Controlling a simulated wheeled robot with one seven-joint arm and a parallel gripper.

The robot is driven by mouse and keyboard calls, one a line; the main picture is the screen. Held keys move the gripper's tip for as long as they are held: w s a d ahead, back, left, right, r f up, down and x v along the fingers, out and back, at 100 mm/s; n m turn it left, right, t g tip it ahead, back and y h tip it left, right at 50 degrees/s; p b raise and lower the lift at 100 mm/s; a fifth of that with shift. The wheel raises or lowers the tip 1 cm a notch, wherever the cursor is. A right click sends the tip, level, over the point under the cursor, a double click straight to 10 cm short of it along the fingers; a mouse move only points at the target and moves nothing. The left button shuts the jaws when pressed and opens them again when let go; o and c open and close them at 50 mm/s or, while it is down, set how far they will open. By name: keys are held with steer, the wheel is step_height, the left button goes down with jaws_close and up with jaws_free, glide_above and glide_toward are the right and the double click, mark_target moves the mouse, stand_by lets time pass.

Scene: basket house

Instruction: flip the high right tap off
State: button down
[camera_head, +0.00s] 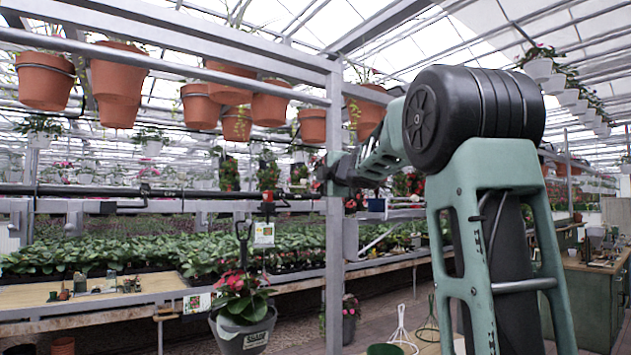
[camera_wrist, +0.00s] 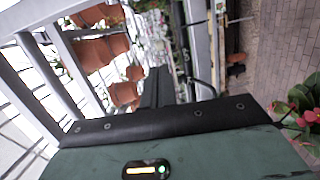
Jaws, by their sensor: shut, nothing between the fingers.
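A dark horizontal pipe (camera_head: 90,191) runs across the head view at mid height. A small red part (camera_head: 267,196) with a dark body below it sits on the pipe's right stretch and looks like the right tap. Whether either handle is on or off is too small to tell. My gripper (camera_head: 328,176) is shut and empty, right of the right red part and in front of the metal post. In the wrist view, my dark gripper (camera_wrist: 157,88) points away; no tap is clear there.
The metal post (camera_head: 334,270) stands close to my gripper. Terracotta pots (camera_head: 118,75) hang from the beam above. A grey pot with red flowers (camera_head: 243,330) hangs below the right red part. Plant benches (camera_head: 60,312) run behind.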

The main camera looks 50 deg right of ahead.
steer(key=s, duration=0.6)
steer(key=shift+s+d+b, duration=0.25)
steer(key=shift+s+b, duration=0.05)
steer(key=shift+s, duration=0.05)
steer(key=shift+r, duration=0.1)
